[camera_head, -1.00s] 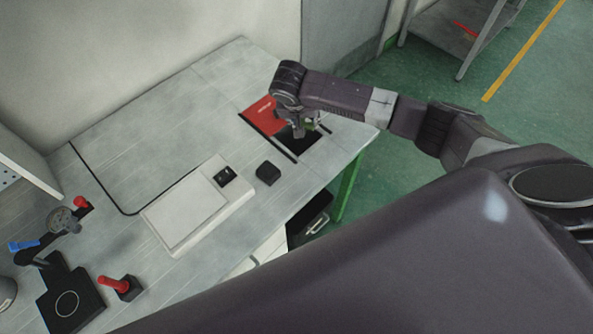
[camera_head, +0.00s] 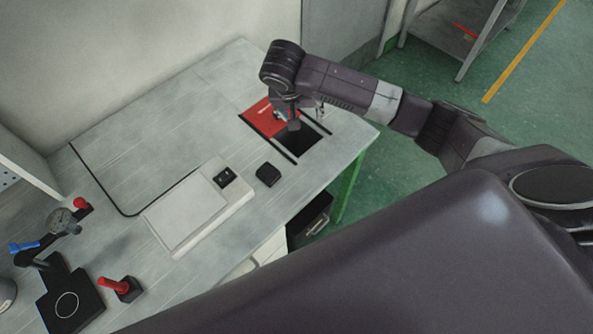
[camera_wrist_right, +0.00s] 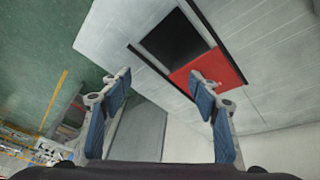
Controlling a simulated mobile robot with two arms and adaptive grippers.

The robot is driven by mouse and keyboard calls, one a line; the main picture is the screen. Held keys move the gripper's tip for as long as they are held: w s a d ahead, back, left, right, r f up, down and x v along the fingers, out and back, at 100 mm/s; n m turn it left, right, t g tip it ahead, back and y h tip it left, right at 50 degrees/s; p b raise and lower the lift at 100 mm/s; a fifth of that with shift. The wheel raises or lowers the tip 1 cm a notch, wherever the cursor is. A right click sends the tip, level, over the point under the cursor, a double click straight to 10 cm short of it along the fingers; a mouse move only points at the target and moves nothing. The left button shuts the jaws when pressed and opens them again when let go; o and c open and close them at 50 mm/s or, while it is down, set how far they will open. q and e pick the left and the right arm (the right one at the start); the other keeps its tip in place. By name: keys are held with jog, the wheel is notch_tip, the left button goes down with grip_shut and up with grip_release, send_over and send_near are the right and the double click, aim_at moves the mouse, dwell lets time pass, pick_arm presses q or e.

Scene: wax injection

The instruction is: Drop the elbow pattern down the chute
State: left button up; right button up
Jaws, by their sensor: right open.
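The chute is a dark square opening (camera_head: 296,144) in the worktop, with a red plate (camera_head: 258,112) beside it and black rails along two sides. My right gripper (camera_head: 304,116) is above the red plate and the opening's far edge. In the right wrist view its two blue-padded fingers (camera_wrist_right: 161,90) are wide apart with nothing between them. That view also shows the opening (camera_wrist_right: 172,38) and the red plate (camera_wrist_right: 222,68). I see no elbow pattern in either view; the inside of the opening is too dark to make out. My left gripper is out of view.
A flat white scale (camera_head: 187,212) and a small black block (camera_head: 268,174) stand on the grey worktop (camera_head: 180,125). A dial gauge stand (camera_head: 62,222) and a red-handled tool (camera_head: 115,286) are at the left. A dark drawer (camera_head: 310,218) sits under the worktop edge.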

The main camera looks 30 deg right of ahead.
jog(key=shift+v, duration=2.2)
